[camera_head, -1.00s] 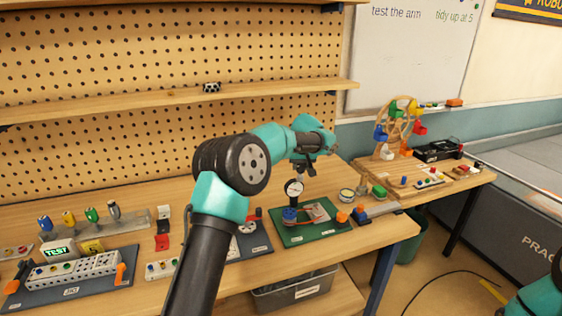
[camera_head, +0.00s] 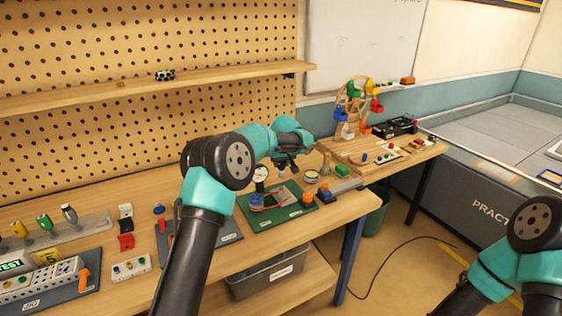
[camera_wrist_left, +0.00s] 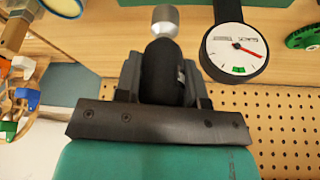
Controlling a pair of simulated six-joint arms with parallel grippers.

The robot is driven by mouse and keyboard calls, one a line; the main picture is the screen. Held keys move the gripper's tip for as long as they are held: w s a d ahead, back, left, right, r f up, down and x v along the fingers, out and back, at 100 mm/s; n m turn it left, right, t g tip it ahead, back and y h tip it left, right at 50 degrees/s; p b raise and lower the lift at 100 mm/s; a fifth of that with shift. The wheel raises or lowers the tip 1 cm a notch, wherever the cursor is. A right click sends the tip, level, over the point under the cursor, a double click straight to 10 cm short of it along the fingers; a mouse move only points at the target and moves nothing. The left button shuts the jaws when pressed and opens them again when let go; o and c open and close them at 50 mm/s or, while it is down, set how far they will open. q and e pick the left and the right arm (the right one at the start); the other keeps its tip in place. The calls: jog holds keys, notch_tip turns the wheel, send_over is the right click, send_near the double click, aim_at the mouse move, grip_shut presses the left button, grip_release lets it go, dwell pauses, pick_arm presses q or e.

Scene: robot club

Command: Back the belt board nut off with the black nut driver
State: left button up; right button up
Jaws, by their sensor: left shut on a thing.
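My left gripper (camera_head: 284,163) is shut on the black nut driver (camera_wrist_left: 163,72). In the left wrist view, its black handle sits between the two fingers and its silver end (camera_wrist_left: 165,20) points away from the gripper. In the head view the gripper hangs above the workbench, just right of a dial gauge (camera_head: 260,173) on a green board (camera_head: 248,218). The gauge (camera_wrist_left: 236,50) also shows beside the driver in the left wrist view. I cannot make out the belt board nut. My right arm is at the lower right; its gripper is out of view.
An orange knob (camera_head: 307,198) stands at the green board's right edge. A model wheel (camera_head: 352,105) stands farther back. A grey bin (camera_head: 270,270) sits below the bench top.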

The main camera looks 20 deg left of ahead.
aim_at(281, 172)
pick_arm(q)
jog(key=shift+f, duration=2.4)
jog(key=shift+f, duration=0.7)
dwell(1.0)
jog(key=o, duration=0.9)
